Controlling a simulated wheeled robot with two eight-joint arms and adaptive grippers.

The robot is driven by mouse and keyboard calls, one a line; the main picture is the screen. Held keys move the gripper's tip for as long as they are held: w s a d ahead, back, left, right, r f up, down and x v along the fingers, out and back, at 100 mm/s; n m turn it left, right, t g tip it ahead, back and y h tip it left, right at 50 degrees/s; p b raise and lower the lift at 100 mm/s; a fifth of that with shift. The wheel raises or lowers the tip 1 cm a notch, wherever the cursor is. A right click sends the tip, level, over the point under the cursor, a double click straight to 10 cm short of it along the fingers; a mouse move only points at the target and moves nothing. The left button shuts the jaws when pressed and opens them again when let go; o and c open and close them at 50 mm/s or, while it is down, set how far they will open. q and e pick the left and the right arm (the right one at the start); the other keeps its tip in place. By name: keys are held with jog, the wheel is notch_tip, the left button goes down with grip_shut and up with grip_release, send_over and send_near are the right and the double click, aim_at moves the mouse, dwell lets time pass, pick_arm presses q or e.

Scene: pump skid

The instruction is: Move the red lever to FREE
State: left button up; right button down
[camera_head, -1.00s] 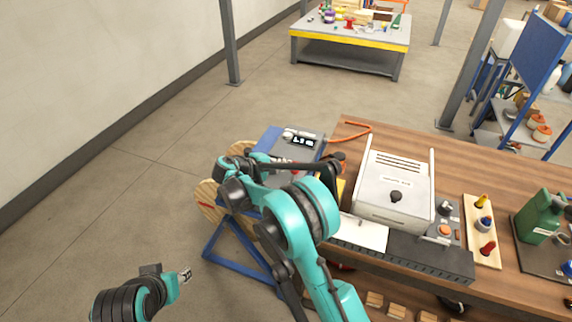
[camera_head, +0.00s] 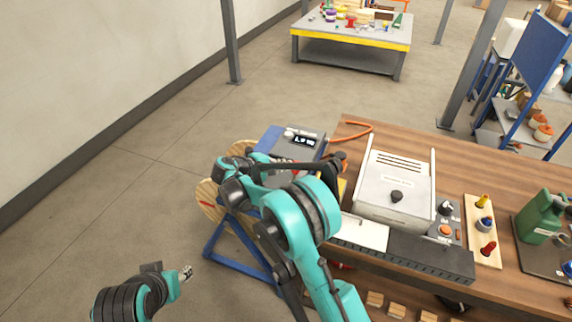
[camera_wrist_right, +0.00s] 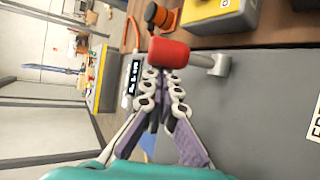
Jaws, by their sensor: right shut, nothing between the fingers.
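The red lever shows in the right wrist view as a thick red grip (camera_wrist_right: 168,52) on a short grey metal arm (camera_wrist_right: 210,64), beside a dark grey flat surface (camera_wrist_right: 255,105). My right gripper (camera_wrist_right: 162,82) is shut and empty, its fingertips just below the red grip in the picture. I cannot tell whether they touch it. In the head view my right arm hides the lever and most of that gripper. My left gripper (camera_head: 187,273) is low at the left over the floor, away from everything; its fingers are too small to judge. No FREE label is readable.
A grey box with a lit display (camera_head: 303,141) stands by the workbench's left end; the display also shows in the wrist view (camera_wrist_right: 135,78). An orange and black knob (camera_wrist_right: 160,17) and a yellow box (camera_wrist_right: 218,12) are close to the lever. Floor at left is clear.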

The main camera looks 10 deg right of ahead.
jog(key=shift+s, duration=0.1)
jog(key=shift+s+a+r, duration=0.15)
jog(key=shift+s+a, duration=0.35)
jog(key=shift+s, duration=0.2)
jog(key=shift+s+a, duration=0.65)
jog(key=shift+s, duration=0.3)
jog(key=shift+w+d+f, duration=0.1)
jog(key=shift+f, duration=0.1)
jog(key=shift+w+d+f+b, duration=0.3)
jog(key=shift+w+f, duration=0.05)
jog(key=shift+w, duration=0.15)
jog(key=shift+r, duration=0.1)
